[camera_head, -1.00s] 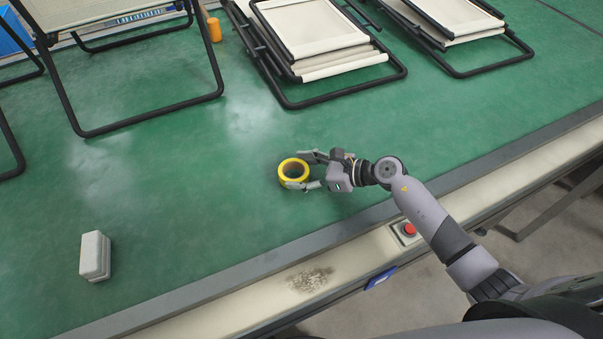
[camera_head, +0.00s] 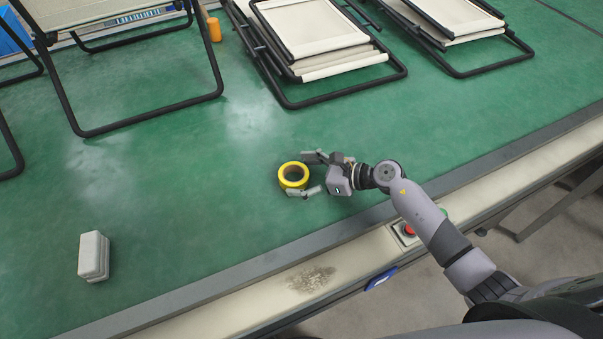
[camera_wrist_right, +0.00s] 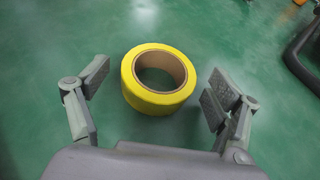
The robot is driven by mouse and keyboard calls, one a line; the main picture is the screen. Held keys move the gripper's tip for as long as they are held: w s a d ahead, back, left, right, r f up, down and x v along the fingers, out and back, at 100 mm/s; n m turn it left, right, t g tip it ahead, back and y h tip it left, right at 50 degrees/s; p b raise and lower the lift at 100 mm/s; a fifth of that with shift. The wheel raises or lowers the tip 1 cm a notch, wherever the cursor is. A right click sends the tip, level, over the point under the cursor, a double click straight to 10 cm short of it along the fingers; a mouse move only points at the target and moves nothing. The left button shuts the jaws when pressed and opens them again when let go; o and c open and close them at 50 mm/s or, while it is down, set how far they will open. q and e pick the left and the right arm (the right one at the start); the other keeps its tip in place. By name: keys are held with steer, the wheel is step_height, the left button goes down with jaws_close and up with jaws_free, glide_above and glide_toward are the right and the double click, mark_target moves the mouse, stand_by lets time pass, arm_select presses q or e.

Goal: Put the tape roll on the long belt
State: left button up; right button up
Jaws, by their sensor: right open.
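The yellow tape roll (camera_head: 293,176) lies flat on the green surface of the long belt (camera_head: 200,210). Its brown core shows in the right wrist view, where the roll (camera_wrist_right: 150,102) sits between and a little ahead of the fingertips. My right gripper (camera_head: 310,174) is open, with a finger on either side of the roll's near part. In the right wrist view the gripper (camera_wrist_right: 154,88) shows gaps between both fingers and the roll. My left gripper is not in view.
A pale block (camera_head: 93,256) stands on the belt at the lower left. Folded loungers (camera_head: 310,40) lie at the back, and an upright lounger frame (camera_head: 150,115) stands at the upper left. An orange cylinder (camera_head: 214,29) is beside it. A red button (camera_head: 408,229) is on the near rail.

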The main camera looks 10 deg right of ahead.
steer(key=shift+r, duration=0.15)
steer(key=shift+s+d, duration=0.1)
steer(key=shift+d, duration=0.15)
steer(key=b+v, duration=0.1)
steer(key=v, duration=0.9)
steer(key=shift+s+d+r+b, duration=0.1)
steer(key=shift+s+d+b, duration=0.1)
steer(key=shift+b, duration=0.2)
steer(key=shift+s+d+r, duration=0.2)
steer(key=shift+d+r, duration=0.1)
